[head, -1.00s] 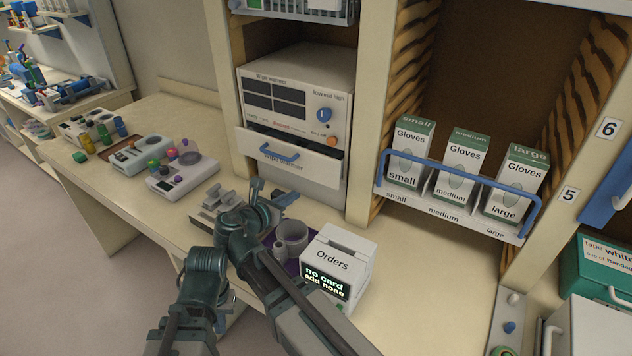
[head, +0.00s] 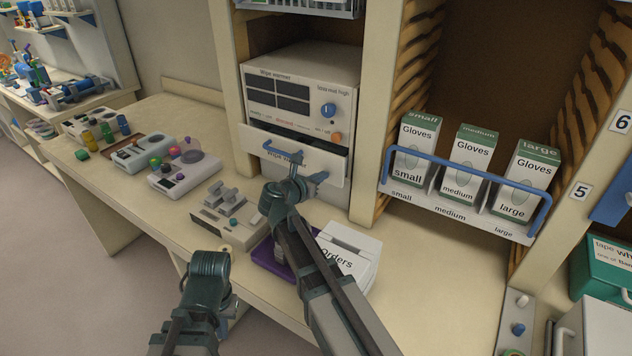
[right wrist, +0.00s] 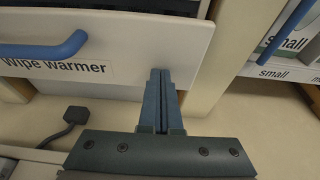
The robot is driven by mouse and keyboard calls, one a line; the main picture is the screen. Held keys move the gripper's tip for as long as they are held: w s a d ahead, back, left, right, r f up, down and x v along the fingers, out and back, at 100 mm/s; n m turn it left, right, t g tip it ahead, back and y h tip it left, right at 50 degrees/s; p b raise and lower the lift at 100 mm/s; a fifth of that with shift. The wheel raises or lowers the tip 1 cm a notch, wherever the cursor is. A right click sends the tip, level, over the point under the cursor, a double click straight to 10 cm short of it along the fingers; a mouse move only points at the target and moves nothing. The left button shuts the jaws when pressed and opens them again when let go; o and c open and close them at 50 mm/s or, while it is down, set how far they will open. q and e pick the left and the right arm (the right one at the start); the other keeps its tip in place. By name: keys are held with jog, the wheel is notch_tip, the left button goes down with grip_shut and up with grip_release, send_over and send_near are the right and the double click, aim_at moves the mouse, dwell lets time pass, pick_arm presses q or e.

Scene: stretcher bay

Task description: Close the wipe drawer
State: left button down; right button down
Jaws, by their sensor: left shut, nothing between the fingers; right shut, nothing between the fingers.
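The wipe drawer (head: 335,167) is a cream front with a blue handle (head: 282,153) and a "Wipe warmer" label, below the wipe warmer (head: 300,88). It stands a little out, with a dark gap above its front. In the right wrist view the drawer front (right wrist: 130,45) fills the upper left. My right gripper (head: 320,177) is shut and empty, in front of the drawer's lower part, right of the handle. Its fingertips (right wrist: 159,73) overlap the front; I cannot tell whether they touch. My left gripper (head: 230,303) is low near the counter's front edge, mostly hidden by its arm, empty.
An Orders box (head: 348,262) and a purple tray (head: 270,258) are beside and behind my right arm. A grey device (head: 228,215) stands left of it on the counter. Glove boxes (head: 468,165) sit in a blue-railed rack (head: 400,190) to the right.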

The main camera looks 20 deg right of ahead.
aim_at(328, 170)
dwell(0.3)
jog(key=w+d, duration=0.2)
jog(key=d, duration=0.1)
jog(key=shift+w, duration=0.3)
jog(key=shift+d+r, duration=0.1)
jog(key=shift+d, duration=0.05)
pick_arm(q)
jog(key=shift+s+a, duration=0.1)
jog(key=shift+a, duration=0.05)
